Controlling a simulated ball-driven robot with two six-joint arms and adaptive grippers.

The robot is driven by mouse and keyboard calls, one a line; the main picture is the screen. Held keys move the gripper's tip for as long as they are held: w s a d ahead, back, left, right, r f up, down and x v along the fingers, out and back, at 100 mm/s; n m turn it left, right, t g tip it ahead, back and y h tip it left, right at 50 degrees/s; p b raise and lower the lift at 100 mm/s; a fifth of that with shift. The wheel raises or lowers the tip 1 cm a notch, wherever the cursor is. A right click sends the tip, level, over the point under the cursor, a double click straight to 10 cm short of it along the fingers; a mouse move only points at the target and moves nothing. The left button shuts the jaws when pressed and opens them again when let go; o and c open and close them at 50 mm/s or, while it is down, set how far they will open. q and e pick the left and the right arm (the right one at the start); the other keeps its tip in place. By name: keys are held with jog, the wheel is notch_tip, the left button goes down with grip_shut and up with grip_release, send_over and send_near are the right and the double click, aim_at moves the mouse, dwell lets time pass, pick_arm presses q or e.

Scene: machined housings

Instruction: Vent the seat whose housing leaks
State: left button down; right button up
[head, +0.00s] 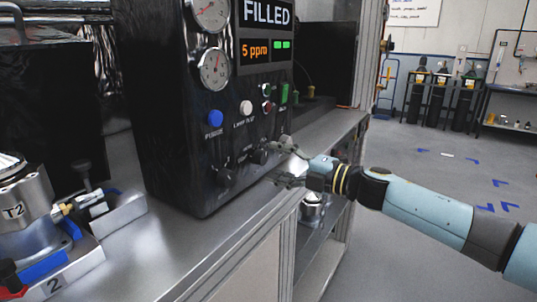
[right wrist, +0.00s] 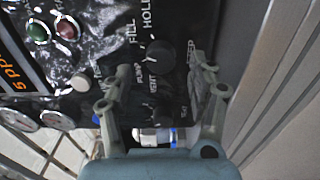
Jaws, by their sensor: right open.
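A black test panel (head: 200,130) stands on the metal bench. Its display (head: 266,35) reads FILLED, with 5 ppm in orange and green bars. Two black knobs sit low on its face, one nearer the right edge (head: 260,156) and one lower left (head: 225,176). My right gripper (head: 283,163) is open and empty beside the right-hand knob. In the right wrist view a black knob (right wrist: 160,55) with HOLD, FILL and VENT marks lies just beyond the open fingers (right wrist: 160,88). A metal housing marked T2 (head: 20,210) stands at seat 2 (head: 75,268). My left gripper is out of view.
The panel also carries two gauges (head: 214,70), a blue button (head: 215,118) and a white button (head: 246,107). Bare bench top (head: 170,250) lies in front of it. Another metal part (head: 312,208) sits on the shelf below. Gas cylinders (head: 440,95) stand far right.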

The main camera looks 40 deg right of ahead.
aim_at(265, 159)
jog(key=shift+x, duration=1.5)
jog(key=shift+f, duration=0.1)
jog(key=shift+c, duration=0.4)
jog(key=c, duration=1.1)
jog(key=shift+o, duration=0.2)
